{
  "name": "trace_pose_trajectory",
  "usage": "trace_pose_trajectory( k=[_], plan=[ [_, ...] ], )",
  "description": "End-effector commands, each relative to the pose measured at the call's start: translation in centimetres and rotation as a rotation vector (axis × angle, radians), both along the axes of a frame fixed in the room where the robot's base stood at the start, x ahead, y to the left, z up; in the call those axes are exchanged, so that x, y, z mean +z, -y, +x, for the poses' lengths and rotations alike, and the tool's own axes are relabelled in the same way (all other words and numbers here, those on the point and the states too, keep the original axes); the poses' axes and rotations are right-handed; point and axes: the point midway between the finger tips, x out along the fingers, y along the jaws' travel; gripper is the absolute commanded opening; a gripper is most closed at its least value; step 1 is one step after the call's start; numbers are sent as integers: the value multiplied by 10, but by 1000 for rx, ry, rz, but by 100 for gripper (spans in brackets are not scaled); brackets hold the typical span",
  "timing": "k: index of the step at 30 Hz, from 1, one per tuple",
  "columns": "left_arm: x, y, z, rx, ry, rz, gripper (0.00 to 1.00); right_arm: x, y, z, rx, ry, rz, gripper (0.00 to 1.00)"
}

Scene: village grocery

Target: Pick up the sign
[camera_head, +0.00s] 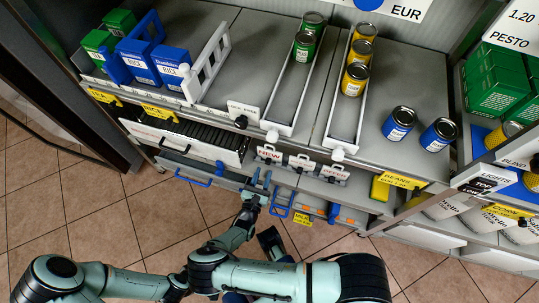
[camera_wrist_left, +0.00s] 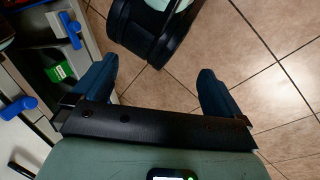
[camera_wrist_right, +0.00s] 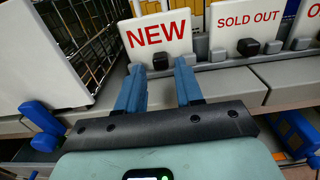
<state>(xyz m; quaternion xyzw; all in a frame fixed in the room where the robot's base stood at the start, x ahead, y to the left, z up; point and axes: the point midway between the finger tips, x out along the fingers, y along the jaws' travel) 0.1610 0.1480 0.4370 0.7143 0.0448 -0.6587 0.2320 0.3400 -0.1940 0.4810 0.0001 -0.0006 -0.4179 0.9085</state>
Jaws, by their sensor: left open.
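Three white signs stand in a row on a grey shelf edge. A third sign (camera_wrist_right: 306,22) is cut off by the frame. My right gripper (camera_wrist_right: 160,66) is open, its blue fingertips just before the NEW sign, either side of the knob; I cannot tell whether they touch it. My left gripper (camera_wrist_left: 153,78) is open and empty above the floor.
A white panel (camera_wrist_right: 38,52) and wire basket (camera_wrist_right: 84,40) stand left of the NEW sign. Blue handles (camera_wrist_right: 42,122) stick out below the shelf edge. Cans (camera_head: 355,78) and boxes (camera_head: 140,58) stand on the shelf above. Tiled floor (camera_head: 120,205) is open in front.

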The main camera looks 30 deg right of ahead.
Motion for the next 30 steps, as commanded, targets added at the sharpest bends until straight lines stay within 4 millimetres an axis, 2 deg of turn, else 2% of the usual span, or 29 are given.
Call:
trace_pose_trajectory(
  k=[3,7,16,17,18,20,30],
  plan=[
    [-9,-5,9,11,23,12,100,-8,14,13,-3,0,-1,36],
    [-11,-7,13,15,34,17,100,-7,26,24,-3,-1,1,36],
    [-11,-8,15,16,39,19,100,-6,30,28,-2,-1,2,36],
    [-11,-8,15,16,39,19,100,-6,30,28,-2,-2,1,30],
    [-11,-7,15,16,39,19,100,-6,30,28,-3,-2,1,17],
    [-11,-7,15,16,39,19,100,-6,30,28,-2,-2,1,0],
    [-9,-6,13,15,35,16,100,-2,30,28,-2,0,0,0]
  ],
)
